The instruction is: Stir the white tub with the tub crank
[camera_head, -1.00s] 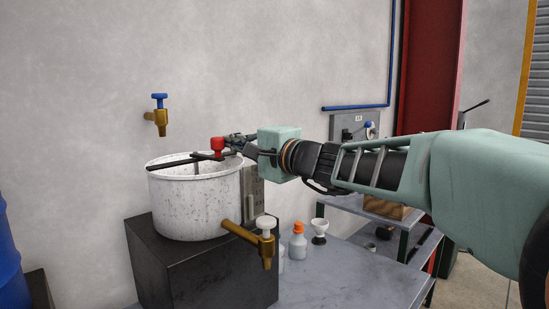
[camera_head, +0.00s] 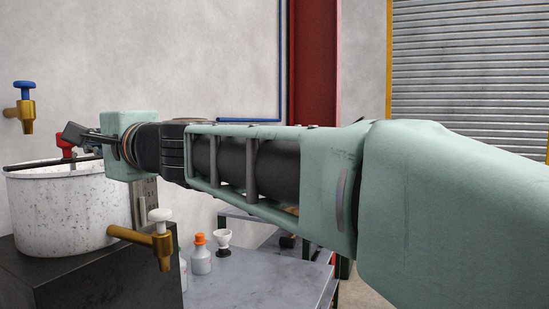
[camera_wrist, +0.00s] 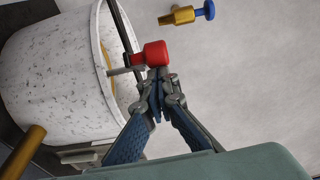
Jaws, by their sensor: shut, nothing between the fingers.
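The white speckled tub (camera_head: 62,212) stands on a black block at the left of the head view, and it fills the left of the wrist view (camera_wrist: 62,82). The tub crank shows as a dark bar (camera_head: 27,164) across the tub's rim with a red knob (camera_head: 64,144). In the wrist view the red knob (camera_wrist: 152,54) lies just beyond my fingertips. My gripper (camera_wrist: 160,75) is shut with nothing between its fingers, its tips close to the knob. I cannot tell whether they touch it. In the head view my gripper (camera_head: 80,134) is beside the knob, partly hidden by my wrist.
A blue-handled brass tap (camera_head: 25,108) is on the wall above the tub. A white-handled brass tap (camera_head: 150,238) sticks out from the tub's lower side. An orange-capped bottle (camera_head: 201,255) and a small white cup (camera_head: 223,240) stand on the grey table (camera_head: 240,287).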

